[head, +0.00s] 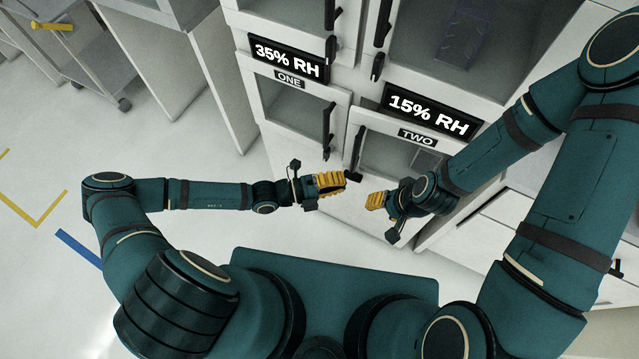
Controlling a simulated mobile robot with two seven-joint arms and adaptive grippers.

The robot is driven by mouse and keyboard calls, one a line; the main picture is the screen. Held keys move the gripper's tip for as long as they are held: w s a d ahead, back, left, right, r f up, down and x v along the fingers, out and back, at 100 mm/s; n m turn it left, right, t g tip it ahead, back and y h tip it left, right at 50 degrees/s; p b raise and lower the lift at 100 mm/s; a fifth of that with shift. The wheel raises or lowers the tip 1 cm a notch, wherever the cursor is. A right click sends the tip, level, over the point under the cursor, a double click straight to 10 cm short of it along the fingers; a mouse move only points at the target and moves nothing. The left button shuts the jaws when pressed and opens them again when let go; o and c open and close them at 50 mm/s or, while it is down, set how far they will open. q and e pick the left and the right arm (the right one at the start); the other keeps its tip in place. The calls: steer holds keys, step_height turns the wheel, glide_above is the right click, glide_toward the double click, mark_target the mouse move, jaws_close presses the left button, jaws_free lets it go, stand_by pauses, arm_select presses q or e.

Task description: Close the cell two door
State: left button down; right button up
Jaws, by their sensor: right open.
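The cabinet's cell two carries a black "15% RH" display (430,110) and a "TWO" label (417,138). The cell two door (368,127), light-framed with a glass window, is below the display. Its black handle (355,160) is on the left side. My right arm covers its right part, and I cannot tell whether it stands slightly ajar. My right gripper (375,201) is open, with yellow fingers just below the door and handle in the picture. My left gripper (331,183) is left of the handle's lower end; its yellow fingers are seen side-on, so its opening is unclear.
Cell one (290,98), with a "35% RH" display (287,57) and black handle (328,128), is on the left. More glass doors are above. White drawers (535,220) stand at right, partly behind my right arm. A grey cart (75,60) is upper left. Floor at left is clear.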

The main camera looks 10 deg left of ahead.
arm_select(q)
steer(key=w, duration=0.2)
steer(key=w+d, duration=0.1)
steer(key=shift+w+d+b, duration=0.2)
steer(key=shift+w+b, duration=0.15)
steer(key=shift+w, duration=1.15)
steer(key=shift+s, duration=0.1)
